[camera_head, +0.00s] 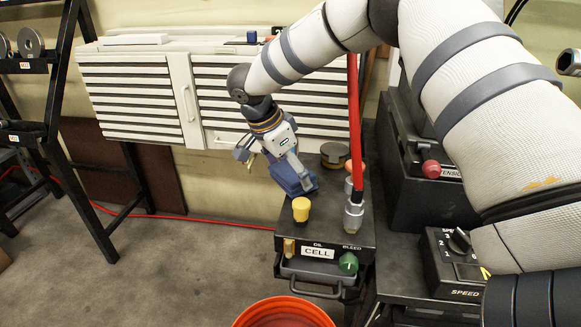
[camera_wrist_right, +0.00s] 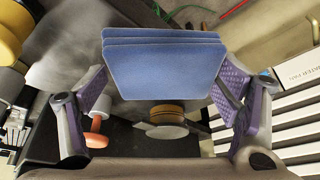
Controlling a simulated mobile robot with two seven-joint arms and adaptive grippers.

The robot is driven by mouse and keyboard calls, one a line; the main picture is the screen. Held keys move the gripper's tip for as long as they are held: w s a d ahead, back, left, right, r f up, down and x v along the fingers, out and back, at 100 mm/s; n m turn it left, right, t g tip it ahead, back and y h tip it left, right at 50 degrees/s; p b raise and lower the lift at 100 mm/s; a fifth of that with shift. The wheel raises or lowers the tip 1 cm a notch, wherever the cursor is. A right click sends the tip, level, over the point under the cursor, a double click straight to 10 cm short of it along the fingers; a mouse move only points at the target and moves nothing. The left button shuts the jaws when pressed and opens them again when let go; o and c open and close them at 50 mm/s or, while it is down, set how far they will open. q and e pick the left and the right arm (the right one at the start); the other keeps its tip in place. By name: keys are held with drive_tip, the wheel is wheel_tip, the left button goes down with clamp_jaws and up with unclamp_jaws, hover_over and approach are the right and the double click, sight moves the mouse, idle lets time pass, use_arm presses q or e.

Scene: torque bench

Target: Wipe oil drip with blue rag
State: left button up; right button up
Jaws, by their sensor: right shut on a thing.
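My right gripper (camera_head: 285,172) reaches down over the left rear of the black cell box in the head view. It is shut on the blue rag (camera_head: 295,181), a folded flat pad at the left rear edge of the box top. In the right wrist view the rag (camera_wrist_right: 165,68) spans the gap between the purple-padded fingers of my right gripper (camera_wrist_right: 165,82). I cannot tell whether the rag touches the box top. I see no oil drip; the surface under the rag is hidden. My left gripper is not in view.
The cell box (camera_head: 335,236) carries a yellow knob (camera_head: 301,209), a metal fitting (camera_head: 354,215) below an upright red bar (camera_head: 354,120), and a round brass-coloured part (camera_head: 334,153). An orange bucket (camera_head: 284,313) stands in front. White drawer cabinets (camera_head: 140,98) stand behind. Floor at left is clear.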

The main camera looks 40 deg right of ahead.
drive_tip(key=shift+f, duration=0.3)
